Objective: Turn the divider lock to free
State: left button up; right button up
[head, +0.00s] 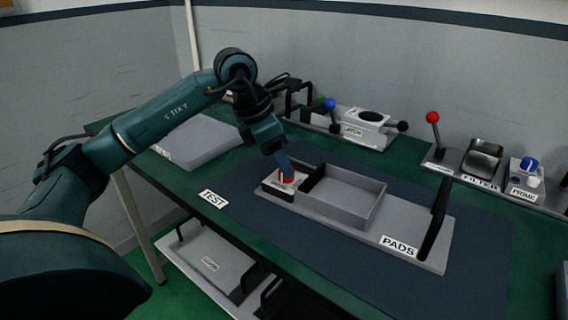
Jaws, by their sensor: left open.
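A red knob (287,180) sits on a small pale block (281,188) with a label too small to read for certain. The block stands at the left end of a grey fixture (415,234) marked PADS, beside an open grey tray (345,204). I cannot tell for certain that this knob is the divider lock. My left gripper (286,174) points down at the red knob, its fingers open at or just above it. They partly hide the knob, so contact and its turn position are unclear. My right gripper is out of view.
A black upright handle (436,219) stands at the fixture's right end. Behind are a blue-knobbed lever (330,104), a white block (364,128), a red-knobbed lever (433,118) and a blue knob (529,163). A grey slab (200,141) lies at left. The dark mat's front (300,245) is clear.

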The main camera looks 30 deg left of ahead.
pick_arm(q)
jog(key=v, duration=1)
jog(key=shift+s+r+p, duration=0.15)
jog(key=shift+r+p, duration=0.15)
jog(key=shift+p, duration=0.1)
jog(key=shift+a, duration=0.1)
